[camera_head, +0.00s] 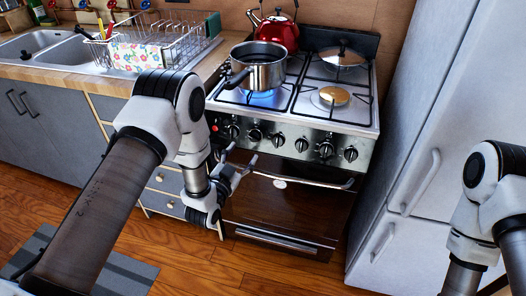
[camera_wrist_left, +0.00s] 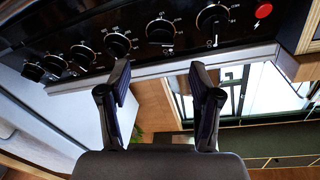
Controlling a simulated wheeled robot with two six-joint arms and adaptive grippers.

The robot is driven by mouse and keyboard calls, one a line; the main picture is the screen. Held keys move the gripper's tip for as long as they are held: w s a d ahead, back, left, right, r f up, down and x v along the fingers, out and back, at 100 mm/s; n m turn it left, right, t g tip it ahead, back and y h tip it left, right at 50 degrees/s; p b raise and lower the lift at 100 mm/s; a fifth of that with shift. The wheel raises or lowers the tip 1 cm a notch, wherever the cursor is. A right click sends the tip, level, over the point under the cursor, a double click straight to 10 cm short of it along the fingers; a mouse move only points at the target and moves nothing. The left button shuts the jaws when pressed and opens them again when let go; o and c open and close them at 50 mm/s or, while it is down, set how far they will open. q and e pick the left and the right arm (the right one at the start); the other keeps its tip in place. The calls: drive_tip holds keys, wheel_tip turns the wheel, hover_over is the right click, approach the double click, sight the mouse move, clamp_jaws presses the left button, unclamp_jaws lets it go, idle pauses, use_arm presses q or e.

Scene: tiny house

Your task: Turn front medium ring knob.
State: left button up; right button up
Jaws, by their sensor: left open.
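The stove's black front panel carries a row of several black knobs, among them a left-end knob (camera_head: 233,131), a second knob (camera_head: 254,135) and a right-end knob (camera_head: 350,154). I cannot tell which one is the front medium ring knob. My left gripper (camera_head: 241,155) is open and empty, just in front of and below the left part of the row. In the left wrist view, turned over, its spread fingers (camera_wrist_left: 160,75) point at the panel, apart from the knobs; the second knob (camera_wrist_left: 161,30) lies beyond the gap. My right gripper is out of view.
A steel pot (camera_head: 258,67) stands over a blue flame at the front left burner. A red kettle (camera_head: 274,28) stands behind it. The oven handle (camera_head: 300,181) juts out below the panel. A fridge (camera_head: 440,100) stands close on the right, drawers on the left.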

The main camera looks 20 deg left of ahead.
sight(253, 139)
use_arm(q)
drive_tip(key=w, duration=0.4)
drive_tip(key=w+d, duration=0.1)
drive_tip(key=w, duration=0.1)
drive_tip(key=shift+w, duration=0.4)
drive_tip(key=shift+w+f, duration=0.1)
drive_tip(key=shift+w, duration=0.25)
drive_tip(key=shift+s, duration=0.1)
drive_tip(key=c, duration=1.2)
